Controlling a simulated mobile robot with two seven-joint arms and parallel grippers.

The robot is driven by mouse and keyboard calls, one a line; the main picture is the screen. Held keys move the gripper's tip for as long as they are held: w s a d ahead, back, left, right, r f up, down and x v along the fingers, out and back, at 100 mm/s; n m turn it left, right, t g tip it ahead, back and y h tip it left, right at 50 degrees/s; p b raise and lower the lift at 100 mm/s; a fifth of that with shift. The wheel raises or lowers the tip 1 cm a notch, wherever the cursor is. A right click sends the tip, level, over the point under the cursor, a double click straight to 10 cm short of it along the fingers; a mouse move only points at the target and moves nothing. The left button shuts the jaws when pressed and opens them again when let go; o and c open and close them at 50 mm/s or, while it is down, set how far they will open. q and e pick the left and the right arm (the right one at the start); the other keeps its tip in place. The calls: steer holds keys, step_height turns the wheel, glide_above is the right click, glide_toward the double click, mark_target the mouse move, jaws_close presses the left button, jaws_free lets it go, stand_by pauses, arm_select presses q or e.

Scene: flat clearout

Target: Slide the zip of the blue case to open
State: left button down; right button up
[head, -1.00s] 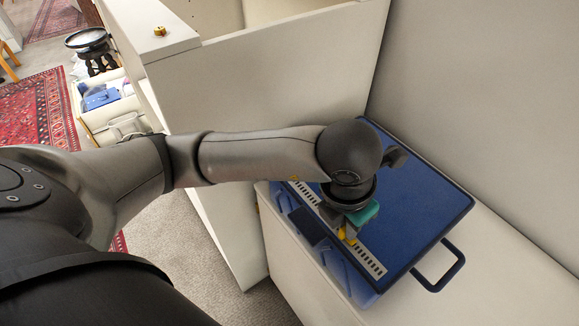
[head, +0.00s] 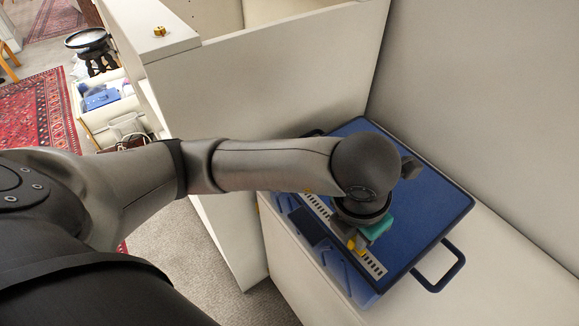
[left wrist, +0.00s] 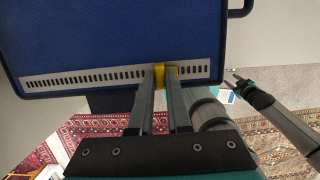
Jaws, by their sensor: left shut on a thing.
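The blue case (head: 425,200) lies flat on a white surface, with a dark blue handle at its near right side. A pale zip strip with dark teeth (head: 372,265) runs along its long edge, and it also shows in the left wrist view (left wrist: 95,76). My left gripper (head: 358,243) is over this strip, shut on the yellow zip slider (left wrist: 159,74), which sits toward the handle end. My wrist hides part of the case in the head view. My right gripper (left wrist: 232,85) shows small in the left wrist view; its jaw state is unclear.
White walls stand behind and to the right of the case. A white cabinet panel (head: 260,90) rises at its far left. A brass-coloured object (head: 159,31) sits on a ledge. The white surface (head: 490,290) near the handle is clear.

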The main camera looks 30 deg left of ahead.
arm_select(q)
steer(key=shift+s+d, duration=0.1)
steer(key=shift+d, duration=0.05)
steer(key=shift+s+d, duration=0.35)
steer(key=shift+d, duration=0.5)
steer(key=shift+s+d, duration=0.35)
steer(key=shift+d, duration=0.5)
steer(key=c, duration=0.6)
jaws_free()
steer(key=shift+c, duration=0.2)
step_height(320, 180, up, 6)
steer(key=p, duration=0.4)
